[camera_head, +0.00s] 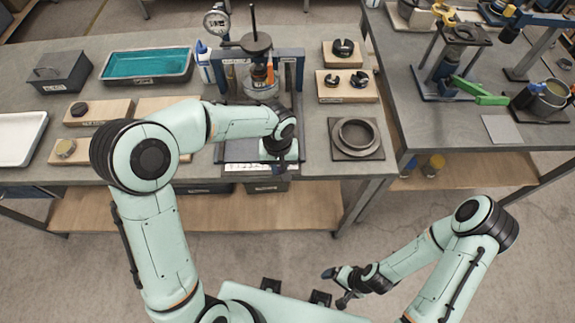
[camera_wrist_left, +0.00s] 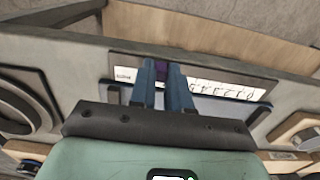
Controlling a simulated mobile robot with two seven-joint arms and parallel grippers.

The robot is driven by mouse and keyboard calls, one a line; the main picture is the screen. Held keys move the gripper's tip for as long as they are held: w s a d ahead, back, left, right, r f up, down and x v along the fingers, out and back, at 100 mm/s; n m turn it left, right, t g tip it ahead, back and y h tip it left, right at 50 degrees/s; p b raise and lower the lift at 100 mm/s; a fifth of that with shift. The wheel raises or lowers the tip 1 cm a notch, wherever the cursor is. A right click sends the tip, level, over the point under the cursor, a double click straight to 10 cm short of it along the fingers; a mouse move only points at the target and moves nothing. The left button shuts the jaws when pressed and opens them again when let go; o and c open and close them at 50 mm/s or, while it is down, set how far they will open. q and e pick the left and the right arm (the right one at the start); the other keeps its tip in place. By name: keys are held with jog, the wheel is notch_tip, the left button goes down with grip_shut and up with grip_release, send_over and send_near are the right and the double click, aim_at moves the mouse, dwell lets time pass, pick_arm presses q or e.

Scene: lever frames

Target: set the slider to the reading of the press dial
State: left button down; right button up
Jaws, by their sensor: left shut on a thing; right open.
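The slider's white number scale (camera_head: 243,168) lies along the front edge of the bench. In the left wrist view the scale (camera_wrist_left: 228,90) appears turned around, with dark numerals. My left gripper (camera_wrist_left: 161,76) is shut on a purple slider knob (camera_wrist_left: 161,68), which shows between its blue fingers. In the head view my left gripper (camera_head: 282,168) is over the slider and hides the knob. The press (camera_head: 258,60) stands behind, with its round dial (camera_head: 217,22) at its upper left; the reading is too small to tell. My right gripper (camera_head: 336,288) is open and empty, away from the benches.
A teal tray (camera_head: 147,65), a dark box (camera_head: 60,72) and wooden blocks (camera_head: 98,112) are left of the press. A ring on a dark plate (camera_head: 357,138) sits right of the slider. Another bench (camera_head: 420,110) with tools stands to the right.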

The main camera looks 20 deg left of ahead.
aim_at(262, 173)
pick_arm(q)
jog(key=a, duration=0.1)
jog(key=s+a, duration=0.1)
jog(key=a, duration=0.3)
jog(key=shift+s+b, duration=0.3)
pick_arm(e)
jog(key=shift+s+a+f, duration=0.1)
jog(key=shift+s+f, duration=0.45)
jog(key=shift+f, duration=0.1)
pick_arm(q)
jog(key=shift+w+d, duration=0.1)
jog(key=c, duration=1.1)
grip_release()
notch_tip(262, 173, up, 14)
jog(key=shift+f+p, duration=0.25)
jog(key=shift+p, duration=0.4)
pick_arm(e)
jog(key=shift+w+r, duration=0.6)
jog(key=shift+r, duration=0.2)
